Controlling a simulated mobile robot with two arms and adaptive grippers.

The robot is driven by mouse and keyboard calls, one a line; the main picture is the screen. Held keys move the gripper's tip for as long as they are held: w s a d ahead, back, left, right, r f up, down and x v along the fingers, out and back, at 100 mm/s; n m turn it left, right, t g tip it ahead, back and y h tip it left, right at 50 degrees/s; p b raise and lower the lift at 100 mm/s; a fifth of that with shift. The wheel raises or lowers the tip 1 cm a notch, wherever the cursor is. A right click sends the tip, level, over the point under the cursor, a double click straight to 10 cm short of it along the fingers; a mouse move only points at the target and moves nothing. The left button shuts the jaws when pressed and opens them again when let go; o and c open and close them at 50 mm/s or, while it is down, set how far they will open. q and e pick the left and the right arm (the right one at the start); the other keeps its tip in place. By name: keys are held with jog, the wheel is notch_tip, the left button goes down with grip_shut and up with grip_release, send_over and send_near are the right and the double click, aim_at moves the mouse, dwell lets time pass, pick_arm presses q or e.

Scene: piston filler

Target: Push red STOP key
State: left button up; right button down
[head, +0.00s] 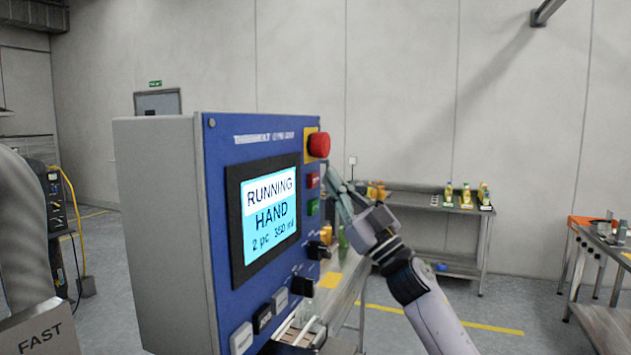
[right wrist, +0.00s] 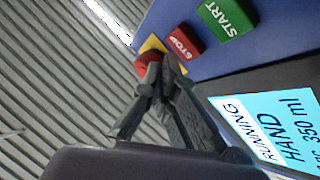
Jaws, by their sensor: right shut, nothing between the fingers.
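The red STOP key (head: 313,180) is on the right side of the blue control panel (head: 225,165), below a red mushroom button (head: 319,145) and above the green START key (head: 313,206). My right gripper (head: 333,178) is shut and empty, its fingertips just right of the STOP key. In the right wrist view the STOP key (right wrist: 185,42) shows its label, with the START key (right wrist: 225,18) beside it. There the fingertips (right wrist: 163,68) overlap the mushroom button (right wrist: 147,61) and sit close to the STOP key's edge. I cannot tell whether they touch anything. My left gripper is not in view.
The panel's screen (head: 268,213) reads RUNNING, HAND, 2 pc 350 ml. Black knobs (head: 302,286) and lower keys sit beneath it. A bench (head: 450,205) with bottles stands behind, and another table (head: 600,245) is at the right. Open floor lies between.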

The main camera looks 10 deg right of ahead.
jog(key=shift+w+a, duration=0.15)
jog(key=shift+a, duration=0.05)
dwell(0.7)
jog(key=shift+w+a, duration=0.1)
jog(key=shift+a, duration=0.1)
jog(key=shift+w+a, duration=0.2)
jog(key=shift+a, duration=0.1)
dwell(0.9)
jog(key=shift+d+p, duration=0.15)
jog(key=shift+p, duration=0.15)
jog(key=shift+s+d, duration=0.45)
jog(key=shift+d, duration=0.05)
jog(key=s+d, duration=0.1)
jog(key=d, duration=0.1)
jog(key=s+d+p, duration=0.1)
jog(key=d, duration=0.1)
jog(key=shift+s, duration=0.4)
